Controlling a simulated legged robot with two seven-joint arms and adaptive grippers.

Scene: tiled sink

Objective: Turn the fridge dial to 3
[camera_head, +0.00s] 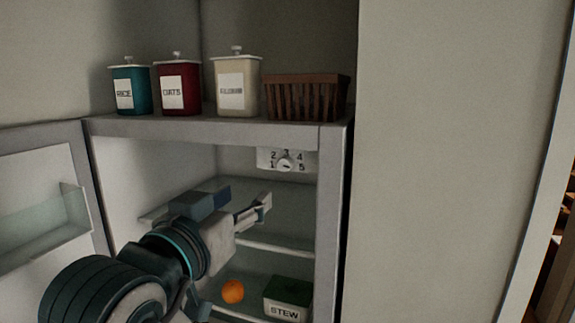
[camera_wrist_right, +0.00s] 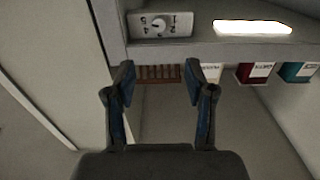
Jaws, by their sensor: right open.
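The white dial panel (camera_head: 270,157) hangs at the top of the fridge interior on the right, with the numbers 1 to 5 around its round dial knob (camera_head: 285,165). The knob's pointer seems to face left toward 1, but it is too small to be sure. In the right wrist view the knob (camera_wrist_right: 157,26) shows upside down at the upper left, beyond my fingers. My right gripper (camera_head: 264,205) is open and empty inside the fridge, below and a little left of the dial, apart from it. My left gripper is in neither view.
The fridge door (camera_head: 45,140) stands open at left. Glass shelves (camera_head: 285,215) lie around my arm; an orange (camera_head: 232,291) and a green STEW box (camera_head: 288,290) sit low inside. Labelled jars (camera_head: 178,88) and a brown basket (camera_head: 305,97) stand on top.

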